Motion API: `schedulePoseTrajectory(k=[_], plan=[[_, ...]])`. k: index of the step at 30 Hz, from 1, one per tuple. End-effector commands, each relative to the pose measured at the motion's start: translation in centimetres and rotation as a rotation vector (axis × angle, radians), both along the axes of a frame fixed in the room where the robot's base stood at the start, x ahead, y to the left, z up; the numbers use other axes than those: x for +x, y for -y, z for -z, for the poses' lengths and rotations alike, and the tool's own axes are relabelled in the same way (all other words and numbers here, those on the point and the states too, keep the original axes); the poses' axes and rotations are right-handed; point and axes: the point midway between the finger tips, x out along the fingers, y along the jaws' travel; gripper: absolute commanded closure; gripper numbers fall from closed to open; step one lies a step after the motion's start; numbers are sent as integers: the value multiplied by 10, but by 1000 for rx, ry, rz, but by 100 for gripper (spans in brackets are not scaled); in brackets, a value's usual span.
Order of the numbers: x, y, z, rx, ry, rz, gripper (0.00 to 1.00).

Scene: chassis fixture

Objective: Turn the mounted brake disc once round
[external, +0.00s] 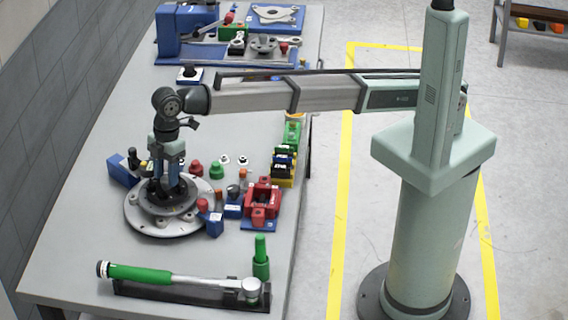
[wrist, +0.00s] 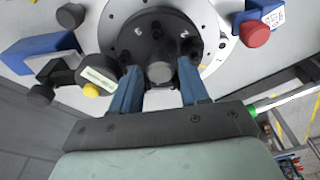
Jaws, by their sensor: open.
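The brake disc (external: 142,219) lies flat as a silver ring with holes around a dark hub, at the left of the bench. In the wrist view the disc (wrist: 115,18) fills the top, with its black hub (wrist: 150,30) bearing bolt holes and white marks. My gripper (external: 168,190) points straight down over the hub. In the wrist view my gripper (wrist: 160,70) is open, its two blue fingers on either side of the grey round centre (wrist: 159,72) of the hub. I cannot tell whether either finger touches it. The hub's near side is partly hidden.
Blue blocks (external: 122,170) (external: 215,225) with attached parts stand close around the disc. A red fixture (external: 262,202) and several coloured parts are to its right. A green-handled torque wrench (external: 140,272) lies in front, beside a green peg (external: 261,258). Bench behind is partly clear.

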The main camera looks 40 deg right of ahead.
Motion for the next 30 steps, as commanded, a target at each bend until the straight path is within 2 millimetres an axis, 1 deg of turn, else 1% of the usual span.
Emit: schedulePoseTrajectory(k=[8, 18, 25, 30], plan=[[0, 0, 0, 0, 1, 9, 55], [0, 0, 0, 1, 1, 261, 55], [0, 0, 0, 1, 0, 354, 55], [0, 0, 0, 1, 1, 503, 55]])
